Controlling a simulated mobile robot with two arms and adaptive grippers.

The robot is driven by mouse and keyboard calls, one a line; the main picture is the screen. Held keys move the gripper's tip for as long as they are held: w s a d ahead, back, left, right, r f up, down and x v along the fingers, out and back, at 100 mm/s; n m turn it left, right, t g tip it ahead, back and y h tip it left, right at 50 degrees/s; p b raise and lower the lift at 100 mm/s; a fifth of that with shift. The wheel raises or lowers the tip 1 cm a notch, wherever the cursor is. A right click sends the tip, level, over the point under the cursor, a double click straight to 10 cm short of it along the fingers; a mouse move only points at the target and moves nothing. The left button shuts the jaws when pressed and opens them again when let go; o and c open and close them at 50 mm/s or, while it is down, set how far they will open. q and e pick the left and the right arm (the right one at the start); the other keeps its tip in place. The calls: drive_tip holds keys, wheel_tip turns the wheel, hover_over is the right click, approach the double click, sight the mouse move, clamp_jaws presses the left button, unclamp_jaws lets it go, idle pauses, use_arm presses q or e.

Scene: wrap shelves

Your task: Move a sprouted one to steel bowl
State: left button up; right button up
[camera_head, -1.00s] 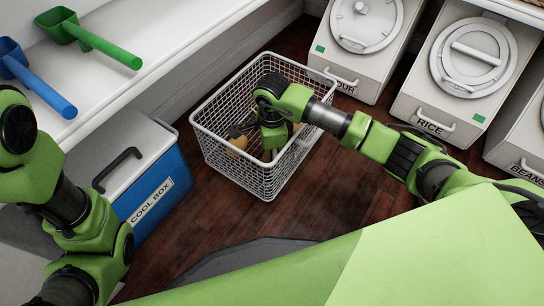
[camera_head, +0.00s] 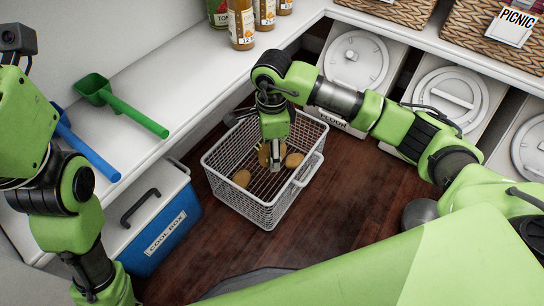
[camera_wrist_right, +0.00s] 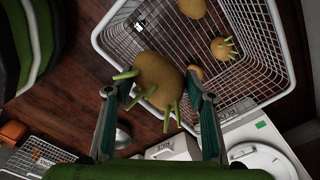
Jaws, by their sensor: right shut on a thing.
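My right gripper (camera_head: 275,168) points down over the white wire basket (camera_head: 212,180). It is shut on a brown potato (camera_wrist_right: 158,78) with several green sprouts, which is partly hidden by the gripper in the head view. Other potatoes lie in the basket: one at the left (camera_head: 242,178), one at the right (camera_head: 293,160). In the right wrist view, one potato (camera_wrist_right: 222,48) with sprouts and a smooth-looking one (camera_wrist_right: 192,7) show. A grey rounded thing (camera_head: 420,213), possibly the steel bowl, is partly hidden by my right arm. My left arm is at the left; its fingers are not visible.
A blue cool box (camera_head: 165,235) stands left of the basket. Lidded bins (camera_head: 355,65) line the back right. The shelf holds a green scoop (camera_head: 130,110), a blue scoop (camera_head: 88,150) and several jars (camera_head: 242,25). Wooden floor is clear right of the basket.

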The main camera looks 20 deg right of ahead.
drive_tip(key=shift+r+p, duration=0.7)
drive_tip(key=shift+r, duration=1.45)
